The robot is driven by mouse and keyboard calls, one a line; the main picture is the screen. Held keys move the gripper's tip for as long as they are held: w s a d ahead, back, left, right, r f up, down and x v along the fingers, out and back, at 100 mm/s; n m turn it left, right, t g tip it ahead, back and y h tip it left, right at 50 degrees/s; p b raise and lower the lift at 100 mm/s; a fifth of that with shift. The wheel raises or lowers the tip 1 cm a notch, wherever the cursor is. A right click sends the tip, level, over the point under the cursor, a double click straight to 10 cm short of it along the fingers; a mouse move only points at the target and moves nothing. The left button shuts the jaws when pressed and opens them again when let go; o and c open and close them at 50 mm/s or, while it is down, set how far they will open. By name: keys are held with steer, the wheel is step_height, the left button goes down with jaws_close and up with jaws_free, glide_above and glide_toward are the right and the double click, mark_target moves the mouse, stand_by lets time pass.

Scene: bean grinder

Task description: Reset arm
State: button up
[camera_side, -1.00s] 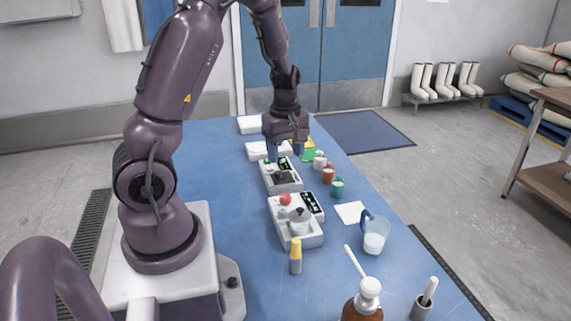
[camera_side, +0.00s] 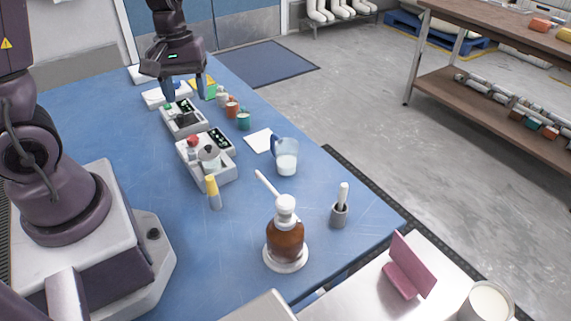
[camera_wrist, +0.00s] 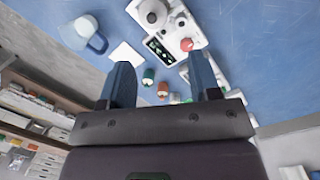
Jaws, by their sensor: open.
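My gripper (camera_side: 186,92) is open and empty, pointing down above the far part of the blue table. In the side view its blue fingers hang over the white device with a dark panel (camera_side: 184,119). Nearer stands a second white device (camera_side: 212,172) with a red knob (camera_side: 193,141) and a round metal part. In the wrist view, my two fingers (camera_wrist: 165,85) are spread apart with nothing between them. Beyond the fingers the red knob (camera_wrist: 187,44) and the round metal part (camera_wrist: 152,13) show.
Small red (camera_side: 232,107) and teal (camera_side: 243,121) containers stand right of the devices. The blue table (camera_side: 110,135) is clear left of the devices.

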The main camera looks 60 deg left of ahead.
steer(key=s+d+r+m+t, duration=0.2)
steer(key=s+d+r+m, duration=0.1)
steer(key=d+r+m, duration=0.3)
steer(key=s+d+r+m+t+y, duration=0.1)
steer(key=s+d+r+m+t, duration=0.1)
steer(key=d+r+m, duration=0.3)
step_height(320, 180, up, 3)
steer(key=d+t, duration=0.1)
steer(key=d, duration=0.1)
steer(key=shift+s+d+m+t, duration=0.3)
steer(key=shift+s+d+m, duration=0.05)
steer(key=shift+s+m, duration=0.05)
steer(key=shift+r, duration=0.1)
